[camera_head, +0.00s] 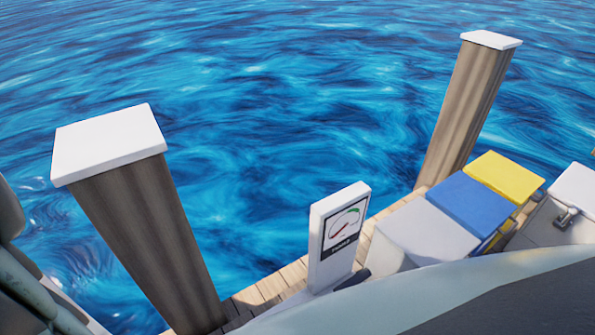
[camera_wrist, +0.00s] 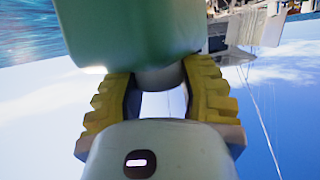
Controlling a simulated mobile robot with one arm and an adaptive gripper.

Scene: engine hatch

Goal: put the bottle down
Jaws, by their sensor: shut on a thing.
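In the wrist view my gripper (camera_wrist: 160,77) has its yellow ridged fingers shut on the bottle (camera_wrist: 130,28). Nothing in the wrist view shows the bottle touching a support. Neither the bottle nor my gripper can be made out in the head view.
In the head view a gauge post (camera_head: 335,240) stands on wooden decking (camera_head: 272,288), between two white-capped pilings (camera_head: 145,235) (camera_head: 465,105). Grey (camera_head: 425,232), blue (camera_head: 478,204) and yellow (camera_head: 507,176) boxes stand at right. Open water (camera_head: 290,95) lies beyond.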

